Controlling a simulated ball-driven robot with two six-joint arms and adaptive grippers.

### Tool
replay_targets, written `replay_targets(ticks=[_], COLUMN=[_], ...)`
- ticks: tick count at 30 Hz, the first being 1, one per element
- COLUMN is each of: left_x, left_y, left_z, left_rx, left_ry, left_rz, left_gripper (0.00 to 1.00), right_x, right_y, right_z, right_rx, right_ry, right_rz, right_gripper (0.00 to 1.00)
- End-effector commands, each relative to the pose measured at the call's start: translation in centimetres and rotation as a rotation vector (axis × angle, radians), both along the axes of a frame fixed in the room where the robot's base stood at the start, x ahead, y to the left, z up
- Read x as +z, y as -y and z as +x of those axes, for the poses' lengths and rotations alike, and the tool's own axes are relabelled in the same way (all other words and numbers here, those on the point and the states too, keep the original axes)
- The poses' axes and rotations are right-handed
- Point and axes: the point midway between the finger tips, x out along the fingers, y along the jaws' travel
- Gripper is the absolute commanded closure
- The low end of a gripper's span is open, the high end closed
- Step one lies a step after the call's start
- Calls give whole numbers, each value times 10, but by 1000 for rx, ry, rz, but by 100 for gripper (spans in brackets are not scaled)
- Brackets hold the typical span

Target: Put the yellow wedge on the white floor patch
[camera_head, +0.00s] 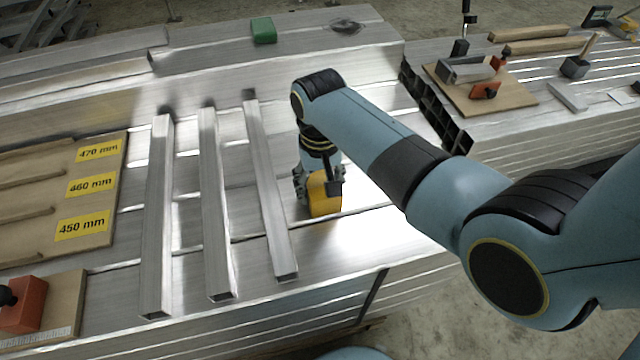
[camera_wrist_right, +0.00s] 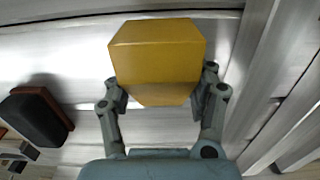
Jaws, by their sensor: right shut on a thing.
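The yellow wedge (camera_head: 324,193) is between the fingers of my right gripper (camera_head: 318,186), over the aluminium surface to the right of the three square tubes. In the right wrist view the wedge (camera_wrist_right: 157,52) fills the top middle, with a finger of my right gripper (camera_wrist_right: 160,95) on each side, shut on it. I cannot tell whether the wedge touches the metal below. My left gripper does not show. I see no white floor patch; a bright glare lies on the metal beside the wedge.
Three square tubes (camera_head: 212,200) lie left of the wedge. A board with yellow length labels (camera_head: 82,225) is at the left. A green block (camera_head: 263,30) sits at the back. At the right, a wooden board (camera_head: 480,92) holds a clamp and red parts. Concrete floor (camera_head: 480,330) shows in front.

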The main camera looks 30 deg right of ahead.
Motion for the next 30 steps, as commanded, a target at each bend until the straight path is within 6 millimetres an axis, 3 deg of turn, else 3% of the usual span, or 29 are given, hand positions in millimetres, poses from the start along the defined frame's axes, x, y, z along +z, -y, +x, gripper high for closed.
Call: replay_targets(ticks=[6, 7, 12, 22, 26, 30], left_x=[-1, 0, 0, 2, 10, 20], left_y=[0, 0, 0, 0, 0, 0], left_z=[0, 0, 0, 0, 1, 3], left_rx=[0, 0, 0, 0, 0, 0], left_ry=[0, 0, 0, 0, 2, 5], left_rz=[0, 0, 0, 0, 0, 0], left_gripper=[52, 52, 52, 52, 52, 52], right_x=[-2, -2, -2, 4, 25, 58], right_y=[0, 0, 0, 0, 0, 0], right_z=[0, 0, 0, 0, 1, 2], right_rx=[0, 0, 0, 0, 0, 0], right_ry=[0, 0, 0, 2, 5, 7], right_rz=[0, 0, 0, 0, 1, 1], right_gripper=[92, 40, 19, 19, 19, 19])
